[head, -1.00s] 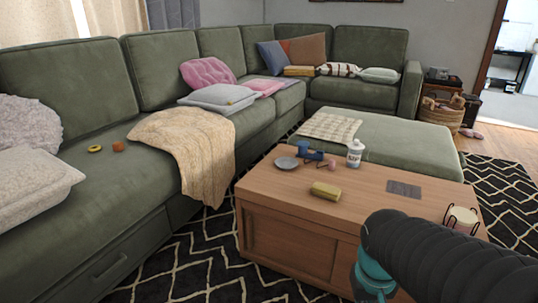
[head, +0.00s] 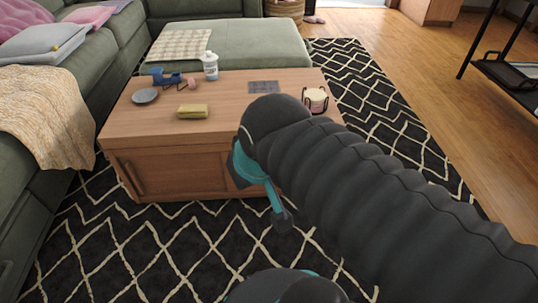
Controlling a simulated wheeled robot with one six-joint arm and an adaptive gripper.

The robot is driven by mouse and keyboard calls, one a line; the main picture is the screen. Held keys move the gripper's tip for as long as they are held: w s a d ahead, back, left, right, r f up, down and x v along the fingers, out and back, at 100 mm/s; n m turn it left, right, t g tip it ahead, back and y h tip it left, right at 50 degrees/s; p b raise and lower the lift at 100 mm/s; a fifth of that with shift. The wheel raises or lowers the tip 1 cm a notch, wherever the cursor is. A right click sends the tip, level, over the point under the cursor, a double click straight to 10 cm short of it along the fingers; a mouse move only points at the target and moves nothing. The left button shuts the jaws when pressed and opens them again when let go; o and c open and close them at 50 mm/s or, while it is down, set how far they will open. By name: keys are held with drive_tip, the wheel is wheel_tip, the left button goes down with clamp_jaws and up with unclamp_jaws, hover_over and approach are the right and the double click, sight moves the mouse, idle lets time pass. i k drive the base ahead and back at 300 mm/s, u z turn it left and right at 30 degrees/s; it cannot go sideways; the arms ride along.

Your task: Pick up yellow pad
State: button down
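The yellow pad (head: 193,111) lies on the wooden coffee table (head: 150,122), towards its front left. It is a small yellow block. My arm, in a black ribbed sleeve with teal joints, reaches in from the lower right and covers part of the table's front right side. The arm is well apart from the pad. No gripper fingers can be made out in the head view.
Near the pad stand a grey plate (head: 145,96), a blue object (head: 163,76), a pink object (head: 191,84) and a white bottle (head: 210,66). A candle holder (head: 315,100) is at the right. The sofa (head: 24,200) borders the left; patterned rug (head: 110,250) is clear in front.

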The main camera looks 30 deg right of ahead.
sight(194, 111)
drive_tip(key=z, duration=0.85)
drive_tip(key=k, duration=0.5)
drive_tip(key=u, duration=0.9)
